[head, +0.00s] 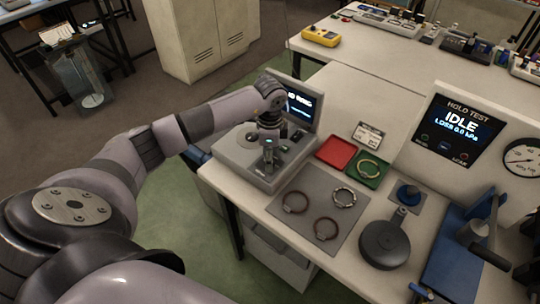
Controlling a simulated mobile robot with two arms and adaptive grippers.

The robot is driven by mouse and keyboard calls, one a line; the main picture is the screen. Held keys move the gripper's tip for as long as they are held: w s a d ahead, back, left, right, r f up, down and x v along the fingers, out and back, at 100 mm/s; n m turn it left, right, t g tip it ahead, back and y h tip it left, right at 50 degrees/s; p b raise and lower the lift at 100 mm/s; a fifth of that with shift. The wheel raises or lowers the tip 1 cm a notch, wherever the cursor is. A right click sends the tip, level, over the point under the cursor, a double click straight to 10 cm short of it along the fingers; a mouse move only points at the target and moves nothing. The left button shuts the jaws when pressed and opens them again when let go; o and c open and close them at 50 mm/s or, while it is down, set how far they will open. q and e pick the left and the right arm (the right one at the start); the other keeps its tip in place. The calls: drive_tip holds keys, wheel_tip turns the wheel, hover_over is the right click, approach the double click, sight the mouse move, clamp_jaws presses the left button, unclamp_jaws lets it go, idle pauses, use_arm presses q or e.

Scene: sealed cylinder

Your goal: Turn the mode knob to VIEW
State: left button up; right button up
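A grey instrument (238,152) with a raised dark screen (300,104) stands at the left end of the bench. My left arm reaches in from the left, and my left gripper (268,158) points down over the instrument's top panel. Its fingers are small and close to the panel; I cannot tell whether they are open, shut or touching anything. I cannot make out the mode knob or a VIEW label; the gripper covers part of the panel. The screen's text is too small to read fully. My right gripper is not in view.
Right of the instrument are a red tray (336,151), a green tray (386,174) holding a ring, and a grey mat (318,210) with several rings.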

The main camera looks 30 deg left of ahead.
use_arm(q)
wheel_tip(320, 180, up, 12)
idle(0.5)
idle(0.3)
